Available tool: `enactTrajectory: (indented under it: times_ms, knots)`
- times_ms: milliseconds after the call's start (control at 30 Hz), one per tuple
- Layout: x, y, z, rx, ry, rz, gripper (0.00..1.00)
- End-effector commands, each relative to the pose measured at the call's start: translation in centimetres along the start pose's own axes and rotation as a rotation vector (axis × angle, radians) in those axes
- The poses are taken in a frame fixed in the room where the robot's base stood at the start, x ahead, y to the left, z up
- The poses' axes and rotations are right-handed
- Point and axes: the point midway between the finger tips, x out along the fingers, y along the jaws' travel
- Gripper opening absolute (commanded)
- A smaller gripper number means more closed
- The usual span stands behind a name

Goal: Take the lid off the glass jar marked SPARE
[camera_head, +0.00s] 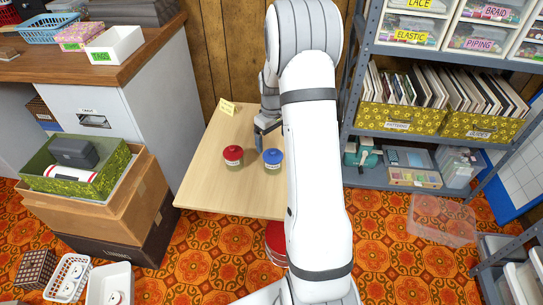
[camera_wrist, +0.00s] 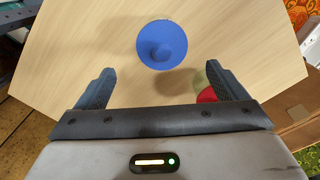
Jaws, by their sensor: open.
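Two lidded jars stand on a small wooden table (camera_head: 215,190). The jar with the red lid (camera_head: 233,154) is on the left and the jar with the blue lid (camera_head: 272,157) is on the right; each has a small pale label too small to read. My gripper (camera_head: 265,138) is above the table just behind the blue-lidded jar. In the wrist view the blue lid (camera_wrist: 162,45) with its round knob lies ahead of my open, empty gripper (camera_wrist: 158,85). The red lid (camera_wrist: 207,96) is partly hidden by the right finger.
A yellow note (camera_head: 227,106) stands at the table's back edge. A grey shelf rack with yellow boxes (camera_head: 397,118) is at the right. Stacked cardboard boxes (camera_head: 120,210) and a wooden counter (camera_head: 110,62) are at the left. The table's front left is clear.

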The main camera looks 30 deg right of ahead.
Motion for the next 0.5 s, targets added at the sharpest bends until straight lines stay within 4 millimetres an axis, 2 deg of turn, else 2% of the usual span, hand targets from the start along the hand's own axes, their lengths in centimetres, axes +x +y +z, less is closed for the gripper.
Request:
enactTrajectory:
  times_ms: [333, 500]
  knots:
    - [4.7, -0.3, 0.5, 0.002, -0.002, -0.001, 0.92]
    - [5.7, -0.2, 0.5, 0.002, 0.000, 0.000, 0.92]
